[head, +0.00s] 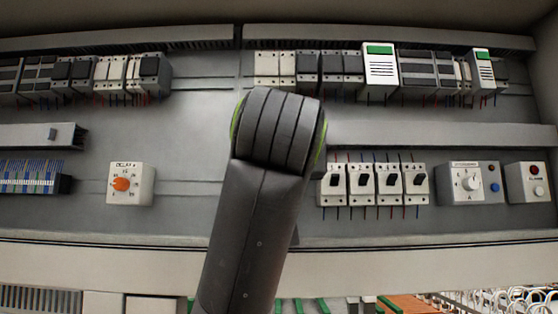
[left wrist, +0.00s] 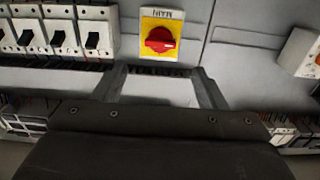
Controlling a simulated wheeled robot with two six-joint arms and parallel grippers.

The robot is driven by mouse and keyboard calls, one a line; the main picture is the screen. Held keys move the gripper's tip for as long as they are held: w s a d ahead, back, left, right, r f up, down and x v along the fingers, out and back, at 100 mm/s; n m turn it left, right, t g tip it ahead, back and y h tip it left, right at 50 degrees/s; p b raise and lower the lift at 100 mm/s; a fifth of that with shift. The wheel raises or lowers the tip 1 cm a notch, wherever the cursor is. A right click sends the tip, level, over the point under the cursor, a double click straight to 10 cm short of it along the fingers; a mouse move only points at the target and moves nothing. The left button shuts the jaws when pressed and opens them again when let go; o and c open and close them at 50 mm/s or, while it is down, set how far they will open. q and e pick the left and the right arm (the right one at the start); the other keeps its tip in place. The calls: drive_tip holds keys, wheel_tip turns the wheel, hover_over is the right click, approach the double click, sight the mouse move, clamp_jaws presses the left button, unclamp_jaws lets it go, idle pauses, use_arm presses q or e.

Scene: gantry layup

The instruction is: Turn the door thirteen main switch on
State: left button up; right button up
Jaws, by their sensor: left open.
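The main switch is a red rotary knob (left wrist: 160,40) on a yellow plate (left wrist: 149,24), with a label reading MAIN upside down in the left wrist view. The knob's handle looks roughly level, but its exact setting is unclear. My left gripper (left wrist: 162,74) is open and empty, its two fingers apart just below the plate in that view and not around the knob. In the head view my left arm covers the switch and the gripper. My right gripper is in neither view.
A row of white breakers (head: 375,184) with black toggles is right of my arm. A dial box with an orange knob (head: 121,184) is on the left. A selector box (head: 470,183) and a red-button box (head: 528,182) are farther right. Terminal rows line the top.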

use_arm(q)
drive_tip(key=w+p, duration=0.3)
drive_tip(key=w, duration=0.5)
drive_tip(key=shift+w+p, duration=0.15)
drive_tip(key=shift+p, duration=0.25)
drive_tip(key=shift+c, duration=0.4)
drive_tip(key=c, duration=0.9)
